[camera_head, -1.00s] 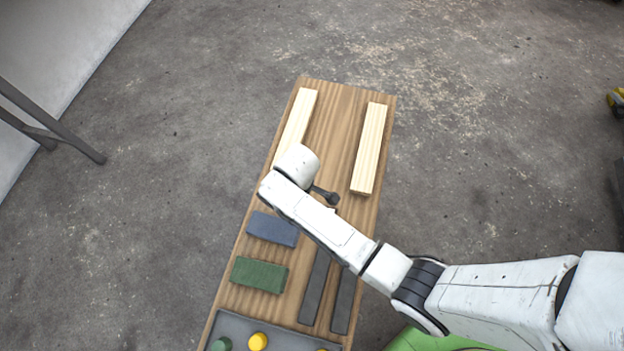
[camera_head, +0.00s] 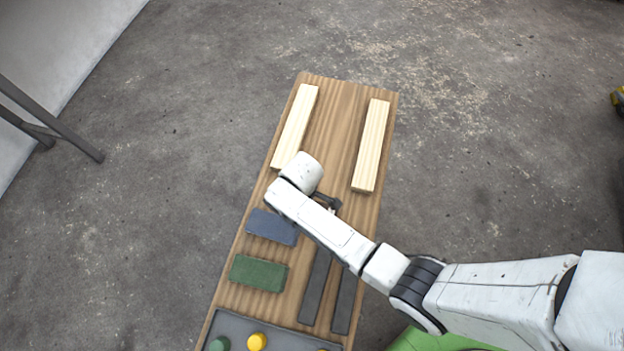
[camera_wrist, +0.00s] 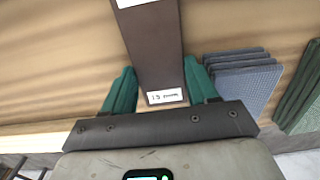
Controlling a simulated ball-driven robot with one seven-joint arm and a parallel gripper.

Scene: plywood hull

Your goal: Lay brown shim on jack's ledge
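In the wrist view a brown strip-like shim (camera_wrist: 158,50) with a white label reading about "1.5 mm" runs between the two green fingertips. My gripper (camera_wrist: 160,82) has one finger at each side of it, very close to its edges. I cannot tell whether the fingers press on it. In the head view my gripper (camera_head: 326,202) is over the middle of the wooden board, mostly under my white arm, and the brown shim is hidden there. I cannot make out the jack or its ledge.
On the board (camera_head: 340,110) lie two pale wood bars (camera_head: 296,127) (camera_head: 371,145), a blue pad stack (camera_head: 272,227), a green pad stack (camera_head: 258,273) and two dark strips (camera_head: 315,287) (camera_head: 344,302). A grey tray (camera_head: 290,337) with yellow and green knobs is at the near end.

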